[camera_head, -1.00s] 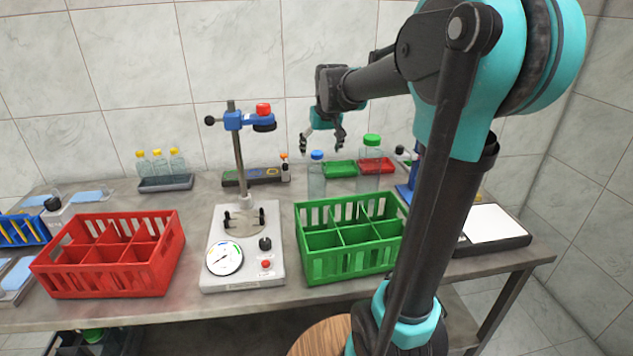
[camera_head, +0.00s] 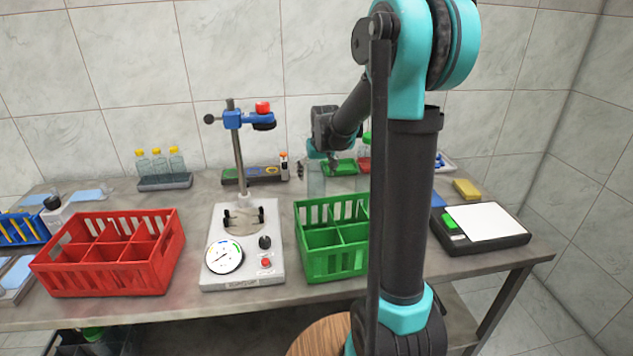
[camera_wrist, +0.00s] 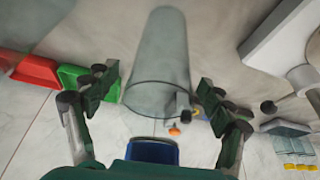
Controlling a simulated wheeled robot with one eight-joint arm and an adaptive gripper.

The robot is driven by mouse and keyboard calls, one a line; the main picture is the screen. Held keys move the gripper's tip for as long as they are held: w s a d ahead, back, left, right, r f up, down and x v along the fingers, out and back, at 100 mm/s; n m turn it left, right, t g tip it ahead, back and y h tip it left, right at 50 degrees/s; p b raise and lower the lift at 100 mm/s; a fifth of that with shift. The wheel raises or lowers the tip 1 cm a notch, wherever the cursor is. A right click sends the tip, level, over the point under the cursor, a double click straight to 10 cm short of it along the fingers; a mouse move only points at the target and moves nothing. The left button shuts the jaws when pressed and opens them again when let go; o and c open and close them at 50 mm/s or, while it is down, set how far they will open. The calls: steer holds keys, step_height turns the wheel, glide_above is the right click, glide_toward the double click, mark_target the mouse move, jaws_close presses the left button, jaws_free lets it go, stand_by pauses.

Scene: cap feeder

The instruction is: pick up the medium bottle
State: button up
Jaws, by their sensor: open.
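A clear bottle (camera_head: 316,183) stands upright behind the green crate; I take it for the medium bottle. My gripper (camera_head: 318,167) is at its upper part and hides its top in the head view. In the wrist view the clear bottle body (camera_wrist: 160,60) lies between the two spread fingers of my gripper (camera_wrist: 155,95), with its blue cap (camera_wrist: 152,152) nearest the camera. The fingers are open, with a visible gap on the right; I cannot tell whether either touches.
The green crate (camera_head: 333,238) stands in front, the gauge stand (camera_head: 243,270) and red crate (camera_head: 110,255) to the left. A green tray (camera_head: 342,167) is behind right. A green-capped bottle (camera_head: 367,138) is mostly hidden by my arm.

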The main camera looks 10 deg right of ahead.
steer(key=shift+w+f, duration=0.1)
steer(key=shift+f, duration=0.05)
steer(key=c, duration=1.8)
steer(key=shift+o, duration=0.2)
